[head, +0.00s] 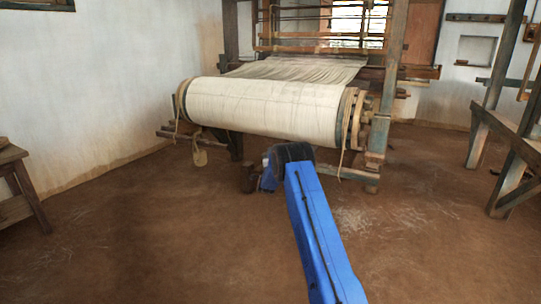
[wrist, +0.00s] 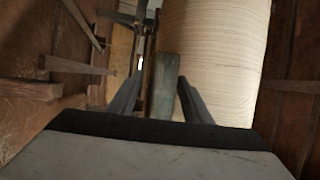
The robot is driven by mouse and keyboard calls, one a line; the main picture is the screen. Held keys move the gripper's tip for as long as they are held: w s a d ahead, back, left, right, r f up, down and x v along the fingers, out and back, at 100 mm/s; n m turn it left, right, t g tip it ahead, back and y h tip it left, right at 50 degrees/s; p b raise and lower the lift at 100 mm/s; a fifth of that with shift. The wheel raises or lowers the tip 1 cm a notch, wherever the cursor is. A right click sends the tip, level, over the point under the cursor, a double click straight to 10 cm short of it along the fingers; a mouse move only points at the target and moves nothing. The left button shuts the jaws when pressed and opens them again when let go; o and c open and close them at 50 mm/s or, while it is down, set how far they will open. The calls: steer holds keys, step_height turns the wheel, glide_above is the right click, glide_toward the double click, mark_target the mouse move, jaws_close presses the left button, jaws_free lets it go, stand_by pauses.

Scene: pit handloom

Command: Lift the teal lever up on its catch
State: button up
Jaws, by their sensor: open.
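My gripper (wrist: 157,84) is open in the wrist view, with one dark finger on each side of a weathered grey-green bar (wrist: 165,82). The bar looks like the teal lever, and its near end shows between the fingers. I cannot tell whether either finger touches it. In the head view a grey-teal upright piece (head: 378,134) stands at the right end of the cloth roll; I cannot tell whether it is the same part. My blue arm reaches toward the loom there and hides the fingers. The catch cannot be made out.
The wide cream roll (head: 265,106) lies across the loom's front; it also fills the right side of the wrist view (wrist: 215,55). Wooden loom posts (head: 394,50) rise behind. A wooden stool (head: 15,180) stands at far left, a timber frame (head: 510,140) at right. The front floor is clear.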

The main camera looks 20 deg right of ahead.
steer(key=shift+x, duration=1.5)
steer(key=shift+s, duration=0.1)
jaws_close()
step_height(320, 180, up, 8)
steer(key=m+h, duration=0.1)
steer(key=shift+s+d+f+m, duration=0.2)
steer(key=shift+s+f+m, duration=0.05)
steer(key=shift+m, duration=0.05)
jaws_free()
steer(key=shift+f, duration=0.15)
